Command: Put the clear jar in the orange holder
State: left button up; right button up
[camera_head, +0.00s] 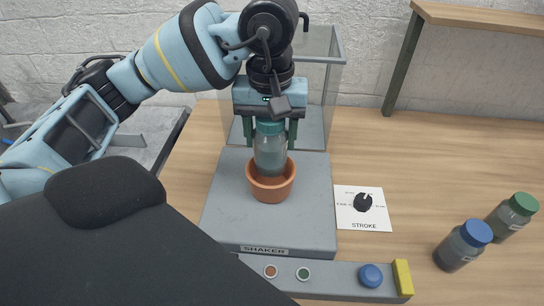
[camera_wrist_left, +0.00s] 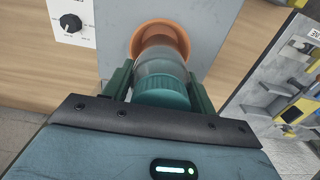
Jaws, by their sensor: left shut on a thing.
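The clear jar (camera_head: 270,155) has a teal lid and stands about upright, with its lower end inside the orange holder (camera_head: 271,190) on the grey shaker plate (camera_head: 318,215). My left gripper (camera_head: 270,130) is above the holder, shut on the jar around its lid. In the left wrist view the jar (camera_wrist_left: 158,67) points into the orange holder (camera_wrist_left: 158,32), with the green fingers of my left gripper (camera_wrist_left: 160,92) on both sides of the lid. The holder's wall hides the jar's bottom, so I cannot tell whether it rests on the floor of the holder. My right gripper is not in view.
A blue-capped jar (camera_head: 461,246) and a green-capped jar (camera_head: 512,214) stand at the right. A stroke dial card (camera_head: 362,209) lies beside the shaker. A front panel (camera_head: 335,279) carries buttons and a yellow block (camera_head: 402,278). A clear box (camera_head: 315,100) stands behind.

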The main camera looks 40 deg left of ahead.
aim_at(271, 155)
pick_arm(q)
jog(key=shift+f, duration=0.65)
notch_tip(271, 155, down, 4)
jog(key=shift+r, duration=0.25)
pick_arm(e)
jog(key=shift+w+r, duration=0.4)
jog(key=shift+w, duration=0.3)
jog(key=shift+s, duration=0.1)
pick_arm(q)
jog(key=shift+f, duration=0.15)
jog(key=o, duration=1.2)
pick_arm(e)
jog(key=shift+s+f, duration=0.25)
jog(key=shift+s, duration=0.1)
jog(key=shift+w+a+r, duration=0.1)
